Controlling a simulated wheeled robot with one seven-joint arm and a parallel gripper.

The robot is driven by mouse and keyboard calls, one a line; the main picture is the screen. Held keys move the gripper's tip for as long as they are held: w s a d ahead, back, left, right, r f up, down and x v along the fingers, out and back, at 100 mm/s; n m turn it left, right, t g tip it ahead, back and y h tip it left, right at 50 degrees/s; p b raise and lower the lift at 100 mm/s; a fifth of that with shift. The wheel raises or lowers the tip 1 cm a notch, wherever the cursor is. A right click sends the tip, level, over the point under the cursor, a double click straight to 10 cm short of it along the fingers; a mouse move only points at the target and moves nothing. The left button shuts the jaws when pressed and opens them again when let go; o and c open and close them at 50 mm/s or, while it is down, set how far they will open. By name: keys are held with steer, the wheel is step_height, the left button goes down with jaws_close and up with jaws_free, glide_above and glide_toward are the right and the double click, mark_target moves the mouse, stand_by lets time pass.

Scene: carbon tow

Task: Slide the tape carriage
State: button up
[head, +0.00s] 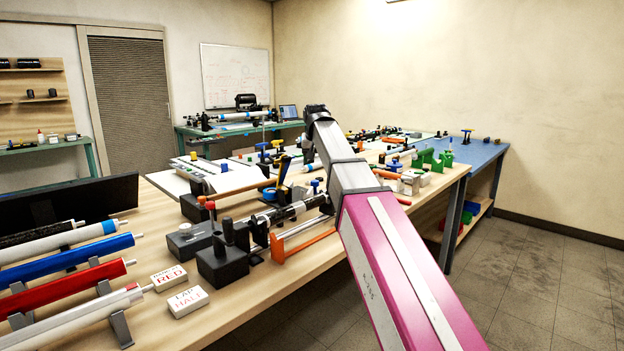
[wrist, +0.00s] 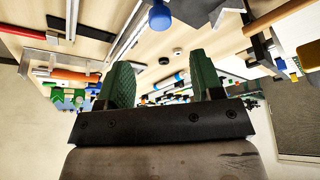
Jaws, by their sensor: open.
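My gripper (wrist: 165,82) shows in the wrist view as two green, ridged fingers spread apart with nothing between them. In the head view my arm reaches over the bench and the fingers are hidden. A winding rig with a black tube (head: 297,209) and orange end bracket (head: 303,246) stands on the bench, left of my arm. A blue knob (head: 315,184) rises beside the rig; I cannot tell for sure which part is the tape carriage. A blue knob (wrist: 160,17) also shows in the wrist view beyond the fingers, apart from them.
A black block with upright handles (head: 228,262) stands on the wooden bench. White label blocks (head: 187,301) and racked coloured tubes (head: 75,285) lie front left. Green fixtures (head: 430,158) stand at the back right. The floor (head: 540,290) at right is clear.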

mark_target(285, 189)
steer(key=x, duration=1)
steer(key=shift+w+f, duration=0.2)
steer(key=shift+f, duration=0.05)
jaws_close()
steer(key=s+a, duration=1)
steer(key=shift+s+a, duration=0.35)
steer(key=shift+s, duration=0.05)
jaws_free()
steer(key=shift+r, duration=0.1)
steer(key=v, duration=1)
steer(key=shift+s+r, duration=0.2)
steer(key=shift+r, duration=0.05)
